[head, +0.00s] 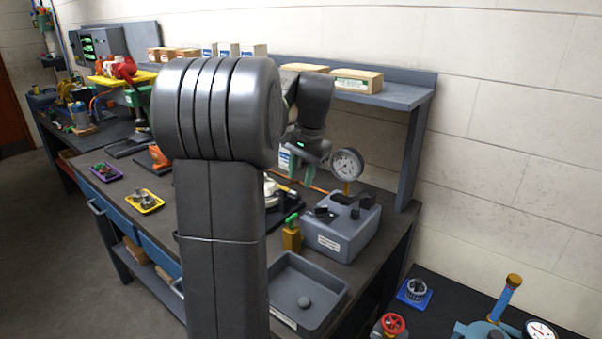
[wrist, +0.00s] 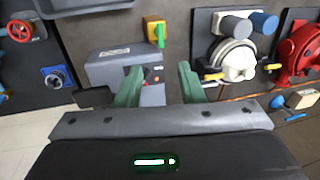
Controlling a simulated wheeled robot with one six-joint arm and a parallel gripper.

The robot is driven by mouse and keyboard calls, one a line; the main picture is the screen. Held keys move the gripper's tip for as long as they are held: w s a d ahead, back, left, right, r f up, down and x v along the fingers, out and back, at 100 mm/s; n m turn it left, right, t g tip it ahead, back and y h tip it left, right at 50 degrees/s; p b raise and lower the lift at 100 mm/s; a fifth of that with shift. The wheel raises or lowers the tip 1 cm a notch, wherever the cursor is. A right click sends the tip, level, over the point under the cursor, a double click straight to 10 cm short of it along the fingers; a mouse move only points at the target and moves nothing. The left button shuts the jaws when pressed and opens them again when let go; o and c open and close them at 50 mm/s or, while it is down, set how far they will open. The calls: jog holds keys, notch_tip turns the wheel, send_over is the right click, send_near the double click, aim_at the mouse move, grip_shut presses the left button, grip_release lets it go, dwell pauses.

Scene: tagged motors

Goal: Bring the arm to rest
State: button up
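My arm stands large in the middle of the head view and hides part of the workbench (head: 400,95). My gripper (head: 302,172) hangs above the bench, behind the arm, left of the round dial gauge (head: 346,165). In the wrist view my gripper (wrist: 159,74) shows two green fingers spread apart with nothing held between them. The grey tester box (wrist: 110,66) lies beyond and below the fingers, and it also shows in the head view (head: 335,240).
A grey tray (head: 278,312) with a round grey piece sits at the bench's front. A yellow block with a green top (head: 291,236) stands beside the box. A white-and-grey motor (wrist: 232,58) and a red motor (wrist: 300,52) show in the wrist view. Boxes (head: 357,80) line the shelf.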

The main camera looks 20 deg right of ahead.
aim_at(292, 216)
jog(key=shift+f, duration=0.15)
jog(key=f, duration=0.4)
jog(key=w+a+f, duration=0.1)
jog(key=f, duration=0.4)
jog(key=w+f, duration=0.1)
jog(key=f, duration=0.3)
jog(key=shift+w+a+f+p, duration=0.15)
jog(key=shift+a+f+p, duration=0.05)
jog(key=shift+p, duration=0.2)
